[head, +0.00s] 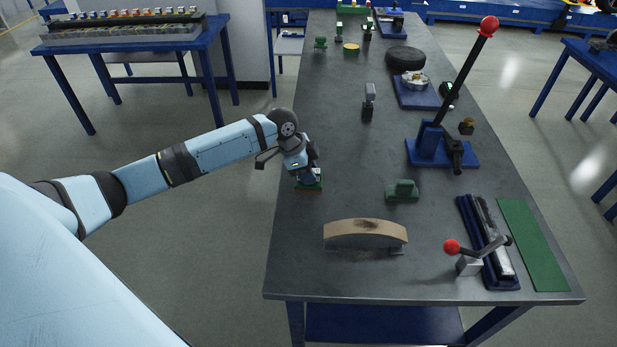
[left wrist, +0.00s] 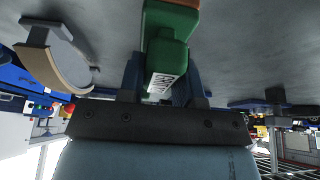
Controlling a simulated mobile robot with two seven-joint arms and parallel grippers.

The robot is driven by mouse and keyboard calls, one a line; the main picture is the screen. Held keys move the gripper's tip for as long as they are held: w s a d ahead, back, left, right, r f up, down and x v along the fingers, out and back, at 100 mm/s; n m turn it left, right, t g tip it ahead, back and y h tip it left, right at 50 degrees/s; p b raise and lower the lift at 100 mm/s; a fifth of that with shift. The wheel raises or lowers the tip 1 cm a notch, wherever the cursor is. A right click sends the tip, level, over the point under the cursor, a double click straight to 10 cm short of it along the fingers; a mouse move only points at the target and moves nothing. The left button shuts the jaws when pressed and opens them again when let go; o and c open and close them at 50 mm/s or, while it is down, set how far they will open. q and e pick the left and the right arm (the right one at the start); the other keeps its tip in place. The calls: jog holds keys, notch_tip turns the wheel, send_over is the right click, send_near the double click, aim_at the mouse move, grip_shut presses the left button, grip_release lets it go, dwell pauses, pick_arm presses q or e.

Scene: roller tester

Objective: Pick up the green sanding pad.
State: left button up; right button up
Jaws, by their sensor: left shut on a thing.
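The green sanding pad (head: 312,186) is near the left edge of the grey workbench, with a brown underside. My left gripper (head: 307,176) is above it and shut on its upper part. In the left wrist view the green pad (left wrist: 168,45) is between the two fingers of the left gripper (left wrist: 165,90), with a white printed label facing the camera and a brown strip at its far end. I cannot tell whether its underside touches the bench. My right gripper is not in view.
The grey workbench (head: 335,280) also bears a similar green block (head: 403,193) to the right and a curved wooden-topped piece (head: 365,234) in front. A red-knobbed lever press (head: 432,148) stands farther right. The bench between the pad and the green block is clear.

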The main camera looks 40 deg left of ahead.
pick_arm(q)
notch_tip(320, 180, up, 18)
dwell(0.3)
jog(key=o, duration=0.4)
jog(key=shift+c, duration=1.4)
jog(key=shift+d, duration=0.1)
